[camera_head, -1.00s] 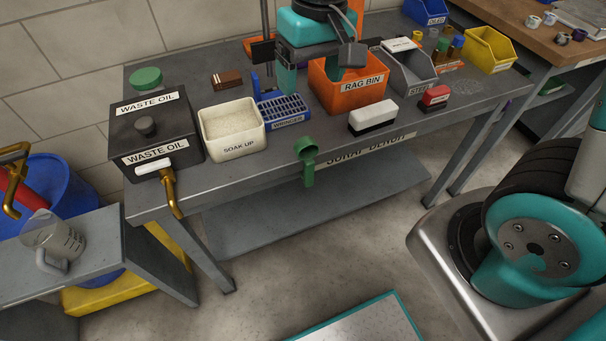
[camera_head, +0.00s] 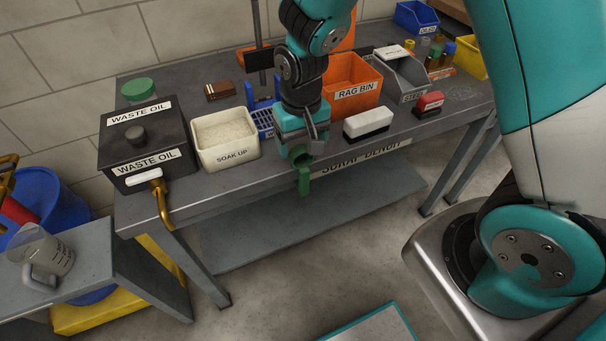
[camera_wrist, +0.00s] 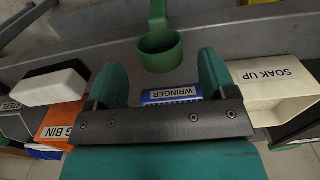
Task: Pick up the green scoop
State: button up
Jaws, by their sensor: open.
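The green scoop (camera_head: 304,178) lies at the front edge of the grey bench (camera_head: 240,178), its handle sticking out over the edge. In the head view my gripper (camera_head: 300,150) is right above and behind the scoop and hides part of its cup. In the wrist view the scoop's cup (camera_wrist: 160,51) shows just beyond the fingertips, with its handle pointing away. My gripper also shows there (camera_wrist: 163,75), its two teal fingers apart with nothing between them. I cannot tell whether a finger touches the scoop.
A white SOAK UP bin (camera_head: 226,140) stands left of my gripper, and a blue wringer (camera_head: 262,120) behind it. A white block with a black base (camera_head: 368,123) stands to the right. The orange RAG BIN (camera_head: 352,84) is behind. The space before the bench is free.

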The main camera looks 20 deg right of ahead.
aim_at(303, 151)
notch_tip(303, 151, down, 4)
jog(key=shift+f, duration=0.2)
jog(key=c, duration=1.3)
jog(key=shift+s, duration=0.1)
jog(key=shift+r, duration=0.1)
